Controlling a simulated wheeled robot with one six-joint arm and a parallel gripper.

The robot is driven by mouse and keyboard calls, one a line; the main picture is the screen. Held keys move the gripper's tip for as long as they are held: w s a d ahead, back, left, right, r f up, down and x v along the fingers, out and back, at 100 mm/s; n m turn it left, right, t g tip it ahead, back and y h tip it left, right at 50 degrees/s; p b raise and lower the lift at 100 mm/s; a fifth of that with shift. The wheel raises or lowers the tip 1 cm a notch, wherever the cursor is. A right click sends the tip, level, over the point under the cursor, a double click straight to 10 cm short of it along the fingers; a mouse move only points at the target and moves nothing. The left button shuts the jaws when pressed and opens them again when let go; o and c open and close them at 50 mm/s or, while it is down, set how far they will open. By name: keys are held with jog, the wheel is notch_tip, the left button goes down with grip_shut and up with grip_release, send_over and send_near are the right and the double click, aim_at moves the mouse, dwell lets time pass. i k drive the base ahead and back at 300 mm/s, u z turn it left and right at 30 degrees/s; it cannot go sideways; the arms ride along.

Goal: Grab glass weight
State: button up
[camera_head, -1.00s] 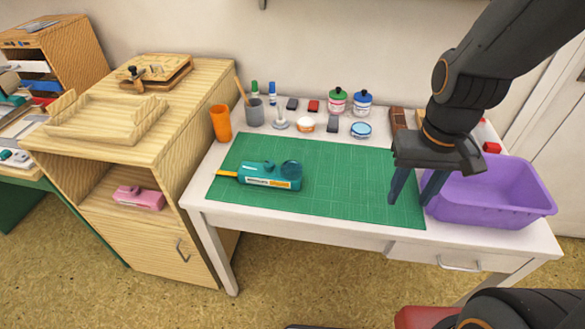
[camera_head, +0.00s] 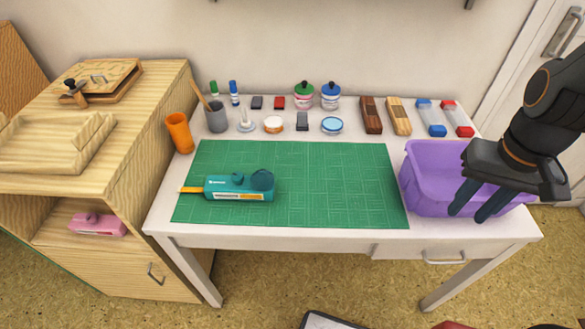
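No thing is plainly marked as the glass weight. A round, dark teal, glassy-looking dome (camera_head: 262,180) shows at the right end of a teal box-shaped device (camera_head: 222,190) on the green mat (camera_head: 320,180); it may be the glass weight, but I cannot tell whether it is separate from the device. My gripper (camera_head: 468,214) is at the right, in front of the purple bin (camera_head: 424,195), far from the dome. Its two dark fingers point down, apart, with nothing seen between them.
Along the table's back stand an orange cup (camera_head: 179,133), a grey pen cup (camera_head: 216,117), a round blue-topped tin (camera_head: 332,125), an orange-and-white tin (camera_head: 273,124), lidded jars (camera_head: 304,95) and wooden blocks (camera_head: 371,115). A wooden cabinet (camera_head: 150,140) adjoins at left. Most of the mat is clear.

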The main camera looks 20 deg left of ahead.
aim_at(262, 180)
jog(key=z, duration=0.05)
jog(key=i, duration=0.25)
jog(key=u, duration=1.35)
